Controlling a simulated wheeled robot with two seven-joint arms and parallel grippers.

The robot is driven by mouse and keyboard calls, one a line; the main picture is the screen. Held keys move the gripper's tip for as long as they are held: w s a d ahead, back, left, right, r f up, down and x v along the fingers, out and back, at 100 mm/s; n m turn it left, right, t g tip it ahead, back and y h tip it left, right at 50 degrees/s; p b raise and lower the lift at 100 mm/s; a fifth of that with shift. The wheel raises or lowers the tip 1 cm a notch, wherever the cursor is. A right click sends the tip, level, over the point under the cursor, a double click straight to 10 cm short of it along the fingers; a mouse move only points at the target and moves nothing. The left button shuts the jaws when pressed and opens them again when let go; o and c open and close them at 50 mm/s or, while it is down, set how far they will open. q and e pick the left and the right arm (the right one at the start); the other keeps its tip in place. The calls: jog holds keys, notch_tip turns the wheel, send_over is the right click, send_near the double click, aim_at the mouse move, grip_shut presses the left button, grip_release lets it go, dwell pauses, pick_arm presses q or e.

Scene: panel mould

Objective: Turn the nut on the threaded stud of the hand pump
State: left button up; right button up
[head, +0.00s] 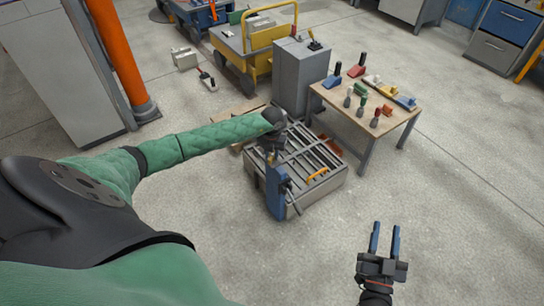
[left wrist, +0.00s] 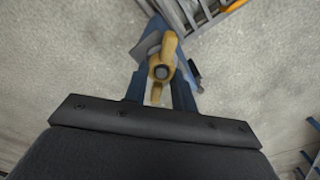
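The blue hand pump (head: 276,193) stands upright at the near left corner of the grey panel mould (head: 318,192). My left gripper (left wrist: 160,92) is above the pump. In the left wrist view, the brass-yellow wing nut (left wrist: 168,45) sits around the dark end of the stud (left wrist: 161,72). The nut lies between my two blue fingers, one wing pointing away and one towards the palm. A gap shows between the fingers and the nut, so the gripper looks open. My right gripper (head: 384,240) is open and empty over bare floor at the lower right.
A wooden table (head: 343,103) with several tools and coloured blocks stands behind the mould. A grey cabinet (head: 300,78) and a yellow cart (head: 245,55) are further back. An orange handle (head: 318,174) lies on the mould.

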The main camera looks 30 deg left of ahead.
pick_arm(q)
jog(key=o, duration=0.5)
jog(key=shift+c, duration=0.2)
notch_tip(320, 180, up, 8)
jog(key=shift+f, duration=0.15)
